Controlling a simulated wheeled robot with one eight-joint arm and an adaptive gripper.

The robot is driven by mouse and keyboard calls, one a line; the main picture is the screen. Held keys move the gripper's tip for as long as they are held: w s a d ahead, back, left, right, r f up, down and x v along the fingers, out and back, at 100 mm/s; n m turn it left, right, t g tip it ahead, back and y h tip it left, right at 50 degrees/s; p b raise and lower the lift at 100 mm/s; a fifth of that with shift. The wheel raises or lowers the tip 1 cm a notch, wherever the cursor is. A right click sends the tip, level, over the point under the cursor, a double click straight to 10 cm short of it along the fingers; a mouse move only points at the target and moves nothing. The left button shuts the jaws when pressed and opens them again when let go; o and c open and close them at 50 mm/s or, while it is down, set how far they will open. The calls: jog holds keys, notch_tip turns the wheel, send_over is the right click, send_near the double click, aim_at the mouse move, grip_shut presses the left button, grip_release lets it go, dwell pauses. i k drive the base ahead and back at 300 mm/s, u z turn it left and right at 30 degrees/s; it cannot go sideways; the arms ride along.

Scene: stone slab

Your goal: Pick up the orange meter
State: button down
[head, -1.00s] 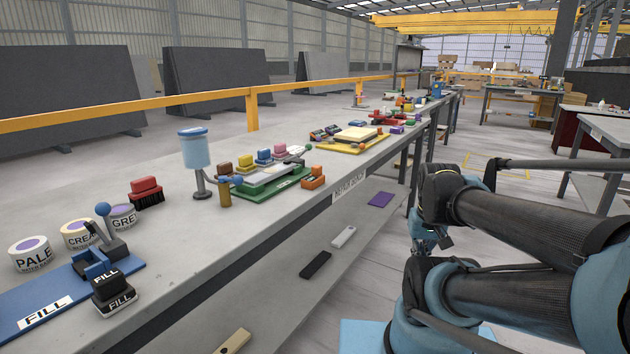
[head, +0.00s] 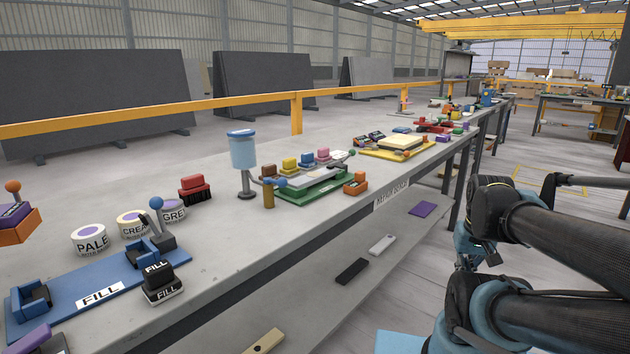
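A small orange block-shaped device (head: 355,184) stands on the long grey bench, just right of the green board; it may be the orange meter, but its details are too small to read. Another orange item (head: 14,232) with a purple top shows at the far left, cut by the picture edge. My arm is folded at the lower right, beside the bench and well away from both. My gripper (head: 466,262) seems to hang under the arm there, small and partly hidden, so its opening is unclear.
Floor is open right of the bench.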

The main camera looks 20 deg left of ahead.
aim_at(353, 188)
jog(key=u, duration=1.55)
jog(key=k, duration=0.45)
jog(key=z, duration=1.15)
